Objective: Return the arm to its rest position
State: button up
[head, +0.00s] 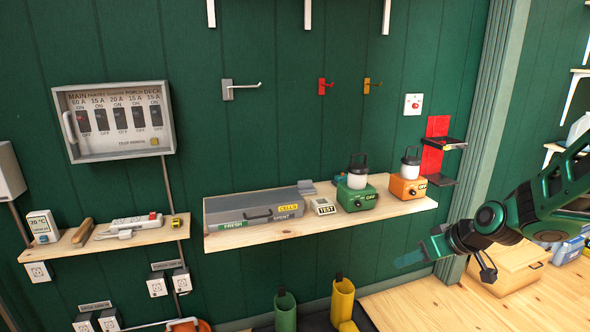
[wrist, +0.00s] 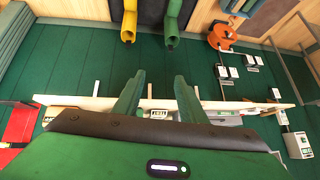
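My arm enters from the right in the head view, bent at dark green and black joints. My gripper (head: 412,256) points left, in front of and below the right end of the wooden shelf. In the wrist view my gripper (wrist: 158,95) has its two green fingers spread apart with nothing between them. It is open and empty, and I see no contact with the shelf.
The shelf (head: 310,227) holds a grey battery box (head: 262,206), a green lantern (head: 357,192) and an orange lantern (head: 408,183). A red bracket (head: 436,140) juts from the wall. A wooden box (head: 510,268) sits behind my arm. Boots (head: 342,300) stand below.

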jog(key=s+d+r+m+g+h, duration=0.1)
jog(key=s+d+m+g, duration=0.1)
jog(key=s, duration=0.9)
jog(key=s+d+r+m+g+h, duration=0.1)
jog(key=s+d+m, duration=0.3)
jog(key=s, duration=0.6)
jog(key=s+d+r+m+g+h, duration=0.1)
jog(key=s+d+m+g, duration=0.3)
jog(key=s, duration=0.7)
jog(key=shift+s+d+r+h, duration=0.3)
jog(key=shift+d+r+h, duration=0.1)
jog(key=shift+r, duration=0.35)
jog(key=shift+w+f, duration=0.25)
jog(key=shift+w, duration=0.4)
